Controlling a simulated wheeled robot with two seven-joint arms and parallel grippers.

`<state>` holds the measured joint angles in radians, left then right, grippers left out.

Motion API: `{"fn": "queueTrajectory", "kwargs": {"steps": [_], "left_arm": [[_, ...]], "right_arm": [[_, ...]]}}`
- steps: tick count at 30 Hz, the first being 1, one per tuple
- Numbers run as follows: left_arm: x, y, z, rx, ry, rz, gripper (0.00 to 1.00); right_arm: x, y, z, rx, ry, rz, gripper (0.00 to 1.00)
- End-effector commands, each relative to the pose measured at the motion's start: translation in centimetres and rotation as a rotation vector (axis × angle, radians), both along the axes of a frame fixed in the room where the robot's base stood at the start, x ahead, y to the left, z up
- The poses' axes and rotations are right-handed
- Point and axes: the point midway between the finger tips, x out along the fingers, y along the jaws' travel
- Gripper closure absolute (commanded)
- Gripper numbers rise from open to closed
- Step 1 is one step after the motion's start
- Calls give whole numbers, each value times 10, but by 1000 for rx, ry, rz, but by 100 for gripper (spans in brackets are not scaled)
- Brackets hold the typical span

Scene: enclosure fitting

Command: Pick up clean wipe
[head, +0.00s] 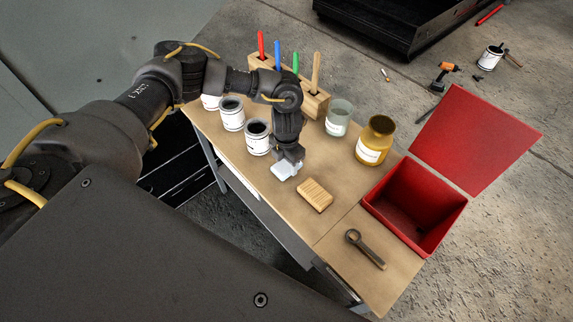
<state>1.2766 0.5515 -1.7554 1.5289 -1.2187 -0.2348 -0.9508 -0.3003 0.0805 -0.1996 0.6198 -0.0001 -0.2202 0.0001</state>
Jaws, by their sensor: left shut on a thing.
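My left gripper (288,157) points down over the wooden table and is shut on a pale white-blue wipe (284,170). The wipe hangs at the fingertips, just left of a ribbed wooden block (315,195). I cannot tell whether the wipe still touches the table. The fingertips are small and partly hidden by the wrist. My right gripper is not in view.
Several white paint cans (232,114) stand left of the gripper. A wooden rack (312,103) with coloured handles, a glass jar (338,118) and an amber jar (374,141) stand behind. An open red box (455,215) and a wrench (365,250) are at right.

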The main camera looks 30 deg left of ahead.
Motion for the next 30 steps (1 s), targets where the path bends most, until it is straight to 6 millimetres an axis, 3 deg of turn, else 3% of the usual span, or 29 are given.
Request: {"fn": "queueTrajectory", "kwargs": {"steps": [4,12,21,30], "left_arm": [[0,-3,23,-2,-5,-4,71],[-12,-52,81,-2,-6,-7,71],[-28,-111,107,1,-3,-5,71],[-35,-134,119,1,0,-1,71]], "right_arm": [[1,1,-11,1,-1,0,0],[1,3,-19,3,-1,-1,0],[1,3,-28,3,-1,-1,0],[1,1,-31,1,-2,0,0]]}}
